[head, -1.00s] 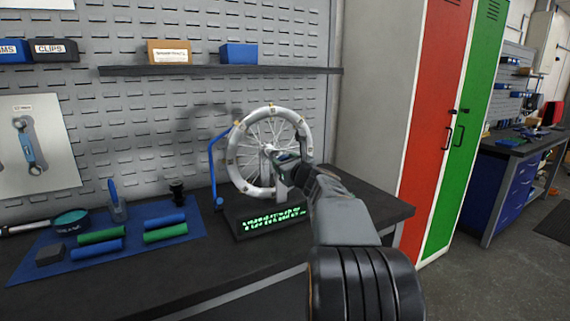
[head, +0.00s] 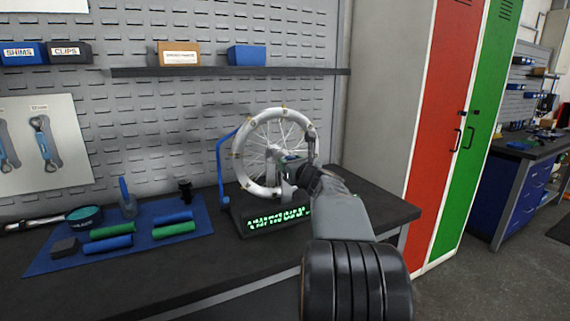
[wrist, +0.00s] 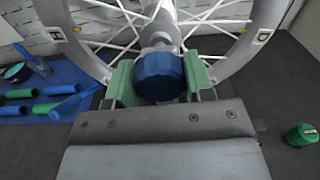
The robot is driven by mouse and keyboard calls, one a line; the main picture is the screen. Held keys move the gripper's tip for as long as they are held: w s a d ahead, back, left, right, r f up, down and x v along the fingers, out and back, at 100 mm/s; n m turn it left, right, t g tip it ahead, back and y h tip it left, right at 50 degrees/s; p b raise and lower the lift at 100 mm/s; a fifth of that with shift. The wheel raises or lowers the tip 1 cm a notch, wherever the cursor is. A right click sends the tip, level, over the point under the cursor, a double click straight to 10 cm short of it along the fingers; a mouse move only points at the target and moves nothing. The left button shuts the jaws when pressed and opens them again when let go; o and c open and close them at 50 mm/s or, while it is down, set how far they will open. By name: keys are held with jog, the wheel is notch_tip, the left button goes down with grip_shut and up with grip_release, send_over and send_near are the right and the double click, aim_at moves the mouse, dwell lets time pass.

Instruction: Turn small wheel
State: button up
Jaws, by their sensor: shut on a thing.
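The small wheel (head: 241,165) has a pale grey rim with small tags and white spokes. It stands upright in a stand on the bench. A blue knob (wrist: 160,77) sits in front of the hub in the wrist view. My gripper (wrist: 158,84) has green finger pads on both sides of the knob and is shut on it. In the head view my gripper (head: 291,170) reaches the hub from the right, and its wrist hides part of the wheel's lower right. The stand's black base (head: 240,224) carries a lit green text display (head: 278,218).
A blue bent arm (head: 219,172) rises left of the wheel. A blue mat (head: 75,258) with blue and green cylinders lies on the bench at left. A green knob-like piece (wrist: 306,134) rests at right in the wrist view. A shelf (head: 230,72) runs above.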

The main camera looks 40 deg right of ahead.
jog(key=o, duration=1.3)
jog(key=v, duration=1.3)
jog(key=shift+s, duration=0.35)
jog(key=shift+a, duration=0.15)
